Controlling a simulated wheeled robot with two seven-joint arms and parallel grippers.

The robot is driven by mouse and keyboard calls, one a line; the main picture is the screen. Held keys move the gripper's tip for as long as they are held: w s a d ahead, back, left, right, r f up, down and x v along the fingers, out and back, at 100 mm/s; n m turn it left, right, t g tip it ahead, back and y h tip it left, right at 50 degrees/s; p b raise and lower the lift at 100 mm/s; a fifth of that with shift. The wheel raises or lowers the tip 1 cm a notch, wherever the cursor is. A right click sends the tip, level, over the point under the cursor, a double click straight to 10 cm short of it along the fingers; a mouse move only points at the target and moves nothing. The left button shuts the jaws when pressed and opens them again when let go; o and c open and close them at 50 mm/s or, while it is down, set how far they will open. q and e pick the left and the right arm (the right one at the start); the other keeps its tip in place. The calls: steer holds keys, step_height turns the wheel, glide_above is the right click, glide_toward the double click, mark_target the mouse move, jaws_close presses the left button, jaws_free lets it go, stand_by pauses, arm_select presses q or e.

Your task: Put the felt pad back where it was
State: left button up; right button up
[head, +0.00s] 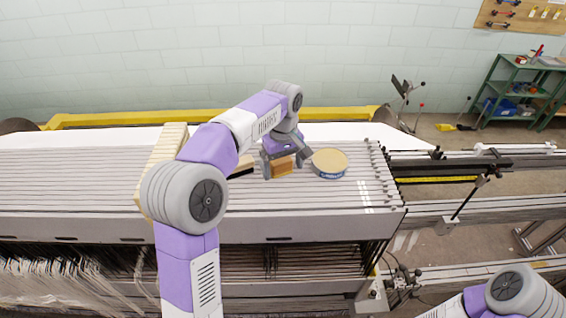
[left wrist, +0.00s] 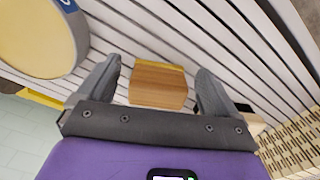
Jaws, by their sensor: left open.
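A small wooden block (head: 281,166) lies on the slatted top of the loom (head: 330,225). My left gripper (head: 286,166) is over it, with fingers open on either side. In the left wrist view the block (left wrist: 158,86) sits between the open fingers (left wrist: 158,68), with visible gaps on both sides. A dark block with a pale wooden top (head: 243,163) lies just left of the gripper, partly hidden by my arm. I cannot tell for certain which piece is the felt pad. My right gripper is out of view.
A round tin with a tan top and blue label (head: 330,162) stands close right of the gripper; it also shows in the left wrist view (left wrist: 40,38). A long cream slotted piece (head: 160,160) lies to the left. Slats between tin and right edge are bare.

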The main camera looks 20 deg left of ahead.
mark_target(283, 163)
arm_select(q)
step_height(283, 163, up, 12)
steer(key=p, duration=0.2)
steer(key=shift+p, duration=0.3)
stand_by(0.4)
